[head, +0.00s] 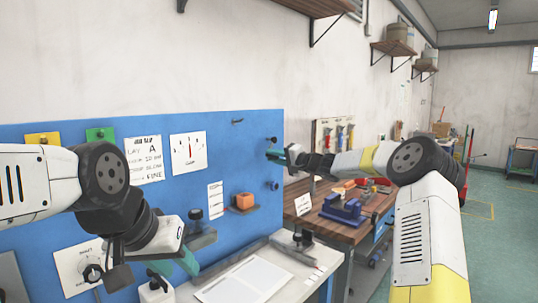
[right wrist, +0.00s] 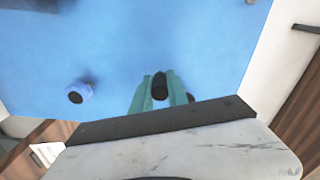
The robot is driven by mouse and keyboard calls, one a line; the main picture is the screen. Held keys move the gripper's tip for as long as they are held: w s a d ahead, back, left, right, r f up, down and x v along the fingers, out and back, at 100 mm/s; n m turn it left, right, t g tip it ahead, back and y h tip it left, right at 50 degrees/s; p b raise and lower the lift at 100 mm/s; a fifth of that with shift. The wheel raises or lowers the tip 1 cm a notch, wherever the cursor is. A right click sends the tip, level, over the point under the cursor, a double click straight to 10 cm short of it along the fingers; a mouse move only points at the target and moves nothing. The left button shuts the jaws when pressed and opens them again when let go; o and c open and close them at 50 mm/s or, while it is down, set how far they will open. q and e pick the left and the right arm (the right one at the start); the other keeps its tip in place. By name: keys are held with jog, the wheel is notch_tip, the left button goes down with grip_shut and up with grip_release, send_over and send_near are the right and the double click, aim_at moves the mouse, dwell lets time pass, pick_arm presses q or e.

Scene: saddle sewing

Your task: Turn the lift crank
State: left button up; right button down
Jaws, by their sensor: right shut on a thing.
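My right gripper (right wrist: 160,98) has its teal fingers closed on a black knob-like handle (right wrist: 160,86) in front of the blue board (right wrist: 190,40). I cannot tell for certain that this handle belongs to the lift crank, as no crank arm shows clearly. In the head view my right gripper (head: 275,155) is at the right end of the blue board (head: 240,135). My left gripper (head: 175,270) hangs low before the board at left, teal fingers partly hidden by its own body; its opening is unclear.
A white table (head: 275,265) with papers stands below the board. A wooden bench (head: 345,232) with a blue vise (head: 344,209) is at right.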

jog(key=n, duration=0.1)
jog(key=w+d+f+n, duration=0.1)
jog(key=n, duration=0.1)
jog(key=shift+f, duration=0.1)
jog(key=w+d+r+n, duration=0.2)
jog(key=w+d+n, duration=0.1)
jog(key=n, duration=0.7)
jog(key=w+d+r+n, duration=0.3)
jog(key=n, duration=0.7)
jog(key=shift+w+d+n, duration=0.35)
jog(key=shift+d+n, duration=0.05)
jog(key=shift+r, duration=0.1)
jog(key=c, duration=1.3)
grip_release()
